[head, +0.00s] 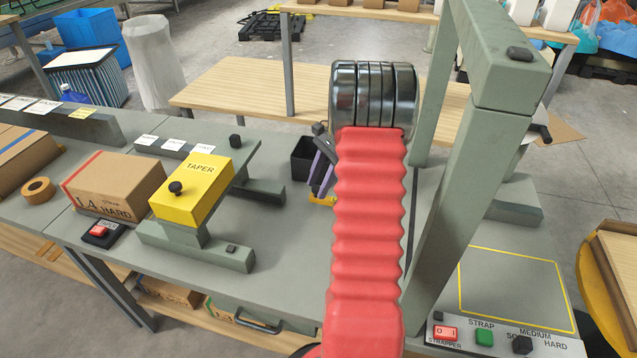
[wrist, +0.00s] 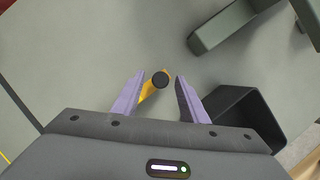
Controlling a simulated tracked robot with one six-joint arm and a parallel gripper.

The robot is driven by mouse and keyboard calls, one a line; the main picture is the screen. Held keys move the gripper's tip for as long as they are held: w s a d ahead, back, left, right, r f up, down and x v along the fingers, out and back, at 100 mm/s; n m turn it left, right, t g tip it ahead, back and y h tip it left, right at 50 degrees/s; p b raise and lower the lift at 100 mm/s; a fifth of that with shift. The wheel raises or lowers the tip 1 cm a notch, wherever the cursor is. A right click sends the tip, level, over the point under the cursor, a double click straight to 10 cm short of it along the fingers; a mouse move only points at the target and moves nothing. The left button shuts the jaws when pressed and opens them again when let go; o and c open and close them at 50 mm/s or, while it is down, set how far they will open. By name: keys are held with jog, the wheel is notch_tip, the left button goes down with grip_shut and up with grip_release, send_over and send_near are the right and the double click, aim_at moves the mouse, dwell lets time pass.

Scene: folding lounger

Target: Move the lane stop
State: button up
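A small yellow piece with a round black knob, which looks like the lane stop (wrist: 148,91), lies on the grey table in the wrist view. In the head view only a bit of the yellow piece (head: 325,201) shows below my gripper. My gripper (wrist: 160,76) has two purple fingers, open and apart, one on each side of the knob with a gap to both. In the head view my gripper (head: 322,180) is partly hidden by my red arm. I cannot tell how high the fingertips are above the table.
A black open bin (head: 303,158) stands close beside the gripper, also in the wrist view (wrist: 240,118). The yellow taper (head: 205,195) and a carton (head: 112,190) are left. A grey-green strapper frame (head: 462,180) rises right of my arm, by a yellow-outlined area (head: 515,290).

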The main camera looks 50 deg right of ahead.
jog(key=shift+c, duration=0.6)
grip_shut()
